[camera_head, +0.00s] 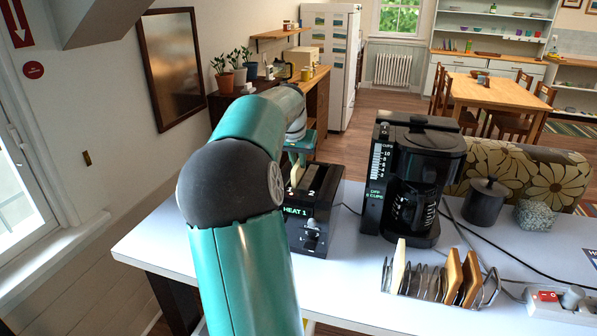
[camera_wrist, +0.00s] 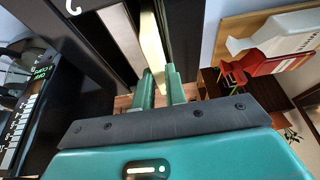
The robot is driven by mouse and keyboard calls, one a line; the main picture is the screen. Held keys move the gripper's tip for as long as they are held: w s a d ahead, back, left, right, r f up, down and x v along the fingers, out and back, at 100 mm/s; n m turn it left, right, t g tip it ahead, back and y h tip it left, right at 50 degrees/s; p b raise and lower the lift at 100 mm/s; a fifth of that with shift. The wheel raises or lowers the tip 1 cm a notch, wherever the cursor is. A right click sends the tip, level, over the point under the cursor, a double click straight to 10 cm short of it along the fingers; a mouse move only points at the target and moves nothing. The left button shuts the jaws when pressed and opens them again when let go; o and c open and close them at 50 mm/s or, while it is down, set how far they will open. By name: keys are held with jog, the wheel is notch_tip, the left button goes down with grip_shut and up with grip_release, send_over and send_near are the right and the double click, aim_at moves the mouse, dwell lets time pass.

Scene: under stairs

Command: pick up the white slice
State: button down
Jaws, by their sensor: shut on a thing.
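A pale, whitish slice (camera_head: 296,174) stands upright in a slot of the black toaster (camera_head: 322,210), its upper part sticking out. It also shows in the wrist view (camera_wrist: 153,48), running from the slot to between my fingertips. My gripper (camera_wrist: 159,80) is shut on this slice from above; in the head view my arm partly hides the gripper and the toaster. Another pale slice (camera_head: 399,264) stands at the left of the wire rack (camera_head: 422,283), apart from my gripper.
Two browner slices stand at the rack's right side. A black coffee maker (camera_head: 411,180) stands right of the toaster. A dark canister (camera_head: 485,202), a patterned cushion (camera_head: 530,175) and a power strip (camera_head: 560,303) with cables are further right. The white counter (camera_head: 345,283) is clear in front.

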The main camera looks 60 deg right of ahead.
notch_tip(320, 180, up, 18)
dwell(0.8)
jog(key=shift+a, duration=0.1)
